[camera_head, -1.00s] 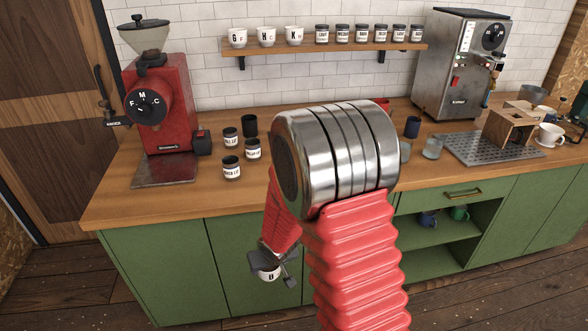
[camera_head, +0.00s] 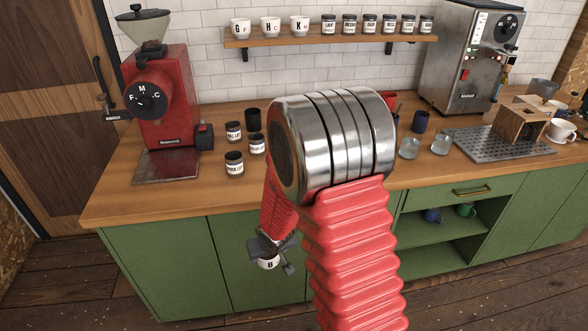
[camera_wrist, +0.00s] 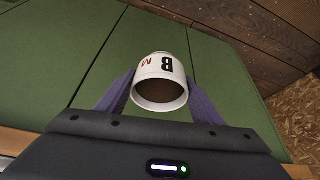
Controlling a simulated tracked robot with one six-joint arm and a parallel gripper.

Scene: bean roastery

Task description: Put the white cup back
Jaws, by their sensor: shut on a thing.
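A white cup (camera_wrist: 160,82) marked with a black "B" and a small red "M" is between my gripper's fingers in the wrist view. Its open mouth faces the camera and shows brown inside. My gripper (camera_head: 272,246) is shut on this cup (camera_head: 268,263) in the head view, low in front of the green cabinet. Similar white lettered cups (camera_head: 270,26) marked G, H and K stand at the left end of the wooden wall shelf (camera_head: 330,38). My own arm hides part of the counter.
The counter (camera_head: 110,197) holds a red grinder (camera_head: 160,100), several labelled jars (camera_head: 234,164), glasses (camera_head: 441,144), a steel espresso machine (camera_head: 466,60) and a drip tray (camera_head: 480,146). Labelled jars (camera_head: 369,24) fill the shelf's right part. The counter's front left is mostly clear.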

